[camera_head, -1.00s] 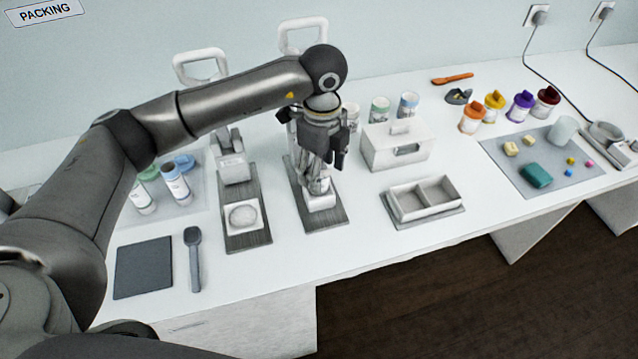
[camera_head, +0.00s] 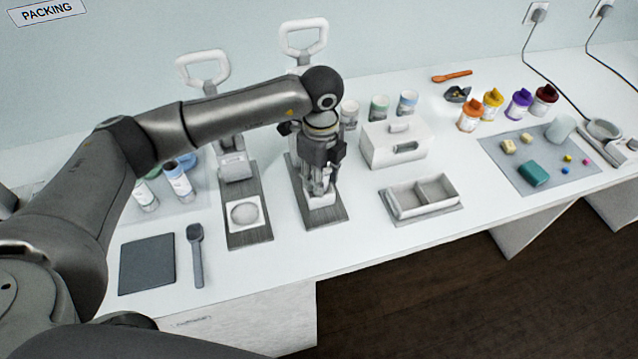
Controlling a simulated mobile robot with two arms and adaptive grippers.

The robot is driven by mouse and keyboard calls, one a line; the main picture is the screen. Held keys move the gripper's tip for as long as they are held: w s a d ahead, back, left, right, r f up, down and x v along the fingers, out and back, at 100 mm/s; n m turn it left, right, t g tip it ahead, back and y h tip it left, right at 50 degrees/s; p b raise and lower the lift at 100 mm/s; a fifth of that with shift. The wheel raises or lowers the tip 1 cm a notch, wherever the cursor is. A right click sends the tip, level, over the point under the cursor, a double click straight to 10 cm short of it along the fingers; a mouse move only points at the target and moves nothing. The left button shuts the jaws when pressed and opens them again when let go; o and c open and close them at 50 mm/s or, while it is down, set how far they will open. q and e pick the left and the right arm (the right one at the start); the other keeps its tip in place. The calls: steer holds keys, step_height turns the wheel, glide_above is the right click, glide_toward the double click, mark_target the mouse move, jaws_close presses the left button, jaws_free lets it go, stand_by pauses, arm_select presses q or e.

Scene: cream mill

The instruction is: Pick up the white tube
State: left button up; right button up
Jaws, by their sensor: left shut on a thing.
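My left gripper (camera_head: 320,186) points straight down over the dark base plate (camera_head: 335,212) of the right-hand press. It is shut on a small pale thing, mostly hidden by the fingers, low above or at a white block (camera_head: 322,201) on that plate. I cannot tell clearly whether this pale thing is the white tube. A white-topped container (camera_head: 349,114) stands behind the gripper, beside green- and blue-topped ones (camera_head: 379,108). My right gripper is not in view.
The left press (camera_head: 236,168) has a white block with a round recess (camera_head: 245,214). Capped tubes (camera_head: 178,182) stand behind my left arm. A dark mat (camera_head: 147,264) and spatula (camera_head: 197,262) lie in front.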

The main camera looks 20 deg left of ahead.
arm_select(q)
steer(key=shift+r, duration=0.1)
step_height(320, 180, up, 8)
steer(key=p, duration=0.5)
steer(key=s+a+b, duration=0.1)
steer(key=s+a, duration=0.4)
steer(key=a, duration=0.2)
steer(key=s+a+f+b, duration=0.1)
steer(key=s+a+b, duration=0.1)
steer(key=s+a, duration=0.3)
steer(key=shift+a, duration=1.45)
steer(key=shift+f, duration=0.1)
